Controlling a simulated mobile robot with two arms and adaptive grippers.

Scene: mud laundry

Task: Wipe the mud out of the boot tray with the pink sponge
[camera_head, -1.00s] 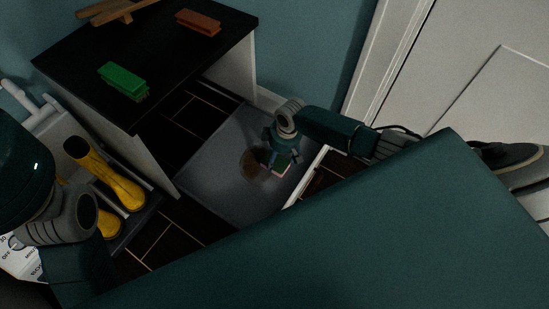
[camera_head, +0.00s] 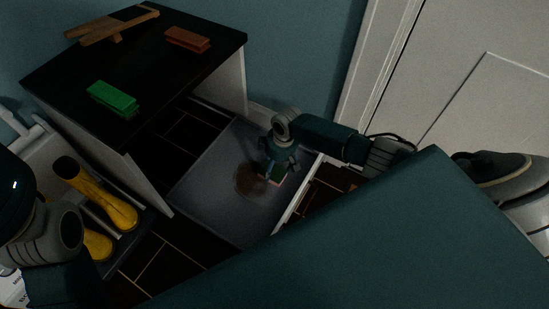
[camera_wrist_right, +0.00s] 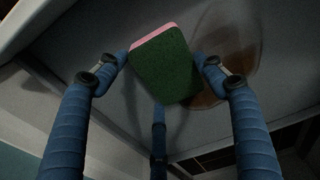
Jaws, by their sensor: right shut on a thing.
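The grey boot tray (camera_head: 215,155) lies on the floor right of the black-topped bench. A brown mud patch (camera_head: 250,183) is near its middle and also shows in the right wrist view (camera_wrist_right: 240,40). My right gripper (camera_head: 277,168) reaches down over the tray, just right of the mud. It is shut on the sponge, which shows a pink edge and a green face (camera_wrist_right: 165,68) between the blue fingers in the wrist view. The sponge sits beside the mud and partly overlaps its edge in that view. I cannot tell whether it touches the tray. My left gripper's fingers are not in view.
The bench (camera_head: 150,60) holds a green brush (camera_head: 112,98), an orange-brown brush (camera_head: 187,39) and a wooden item (camera_head: 112,26). A white door (camera_head: 470,90) is at the right.

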